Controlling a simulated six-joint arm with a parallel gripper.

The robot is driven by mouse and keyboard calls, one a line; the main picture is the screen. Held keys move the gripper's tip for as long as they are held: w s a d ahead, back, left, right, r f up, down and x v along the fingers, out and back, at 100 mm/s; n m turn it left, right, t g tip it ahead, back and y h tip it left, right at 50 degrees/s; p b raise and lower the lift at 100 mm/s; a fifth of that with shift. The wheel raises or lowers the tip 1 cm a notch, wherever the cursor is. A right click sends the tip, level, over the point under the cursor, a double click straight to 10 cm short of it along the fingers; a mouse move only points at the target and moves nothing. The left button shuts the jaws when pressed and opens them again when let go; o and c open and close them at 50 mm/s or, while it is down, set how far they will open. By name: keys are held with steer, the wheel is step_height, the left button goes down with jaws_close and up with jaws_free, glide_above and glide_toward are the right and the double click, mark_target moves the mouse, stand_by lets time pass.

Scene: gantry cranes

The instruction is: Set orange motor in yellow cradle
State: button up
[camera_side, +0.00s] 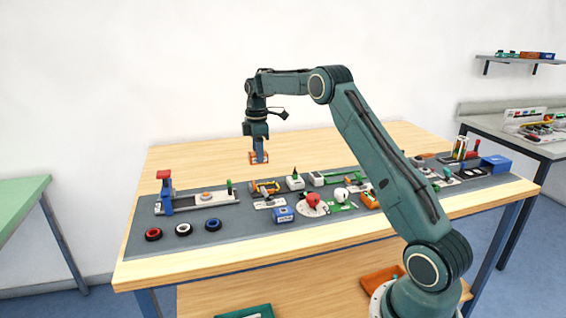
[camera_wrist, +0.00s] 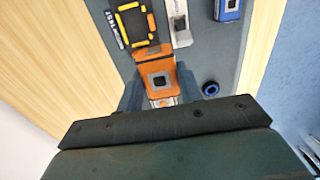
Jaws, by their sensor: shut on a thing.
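The orange motor (camera_wrist: 157,57) is a blocky orange piece with a grey square on its face. My gripper (camera_wrist: 160,88) is shut on it, with a blue-grey finger on either side in the wrist view. In the side view my gripper (camera_side: 260,157) points down near the back of the mat, with orange (camera_side: 252,158) showing around its tips. The yellow cradle (camera_wrist: 119,22) is a dark holder with yellow edge pieces, just beyond the motor in the wrist view. It also shows on the mat in the side view (camera_side: 264,187), in front of and below my gripper.
A white part (camera_wrist: 180,35) stands beside the cradle, and a blue box (camera_side: 284,214) is nearer the front. A blue ring (camera_side: 214,224) lies at the mat's front left. Several small parts crowd the mat rightward. The wooden table behind (camera_side: 200,158) is mostly clear.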

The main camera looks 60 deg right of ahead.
mark_target(267, 160)
steer(key=shift+w+d+f, duration=0.1)
steer(key=shift+d+f, duration=1.25)
steer(key=shift+d, duration=0.15)
steer(key=shift+w+d+f, duration=0.1)
steer(key=shift+d+f, duration=1.25)
steer(key=shift+d, duration=0.15)
steer(key=shift+f, duration=0.15)
steer(key=shift+f, duration=2.8)
steer(key=shift+f, duration=0.75)
